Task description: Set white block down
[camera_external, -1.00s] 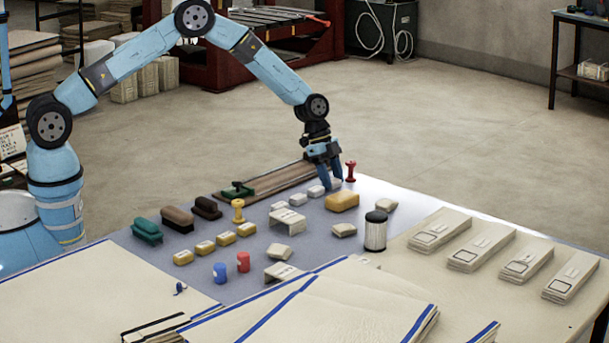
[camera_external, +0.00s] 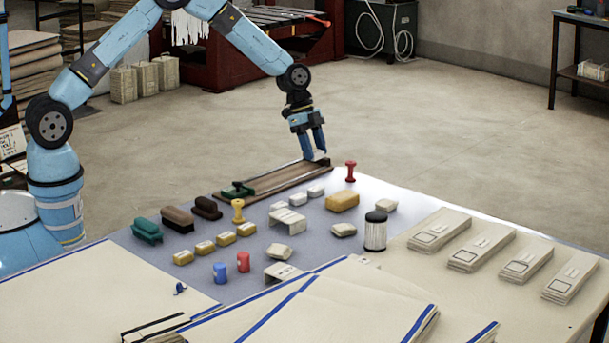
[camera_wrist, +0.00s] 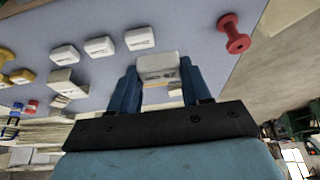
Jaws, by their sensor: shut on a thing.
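My gripper (camera_external: 317,155) is above the far edge of the table, over the end of the wooden board. In the wrist view my gripper (camera_wrist: 160,85) is shut on a white block (camera_wrist: 157,66), which sits between the two blue fingers. The block appears lifted clear of the table; in the external view only a small pale bit of it (camera_external: 321,156) shows at the fingertips. Three other white blocks lie in a row on the blue-grey mat; the nearest to my gripper is the end block (camera_external: 316,191), also in the wrist view (camera_wrist: 139,38).
A red spool (camera_external: 350,171) stands at the mat's far corner, right of the row. A larger yellow block (camera_external: 343,201) lies in front of it. The wooden board (camera_external: 283,181) with a green handle lies behind the row. Bare mat separates several small objects.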

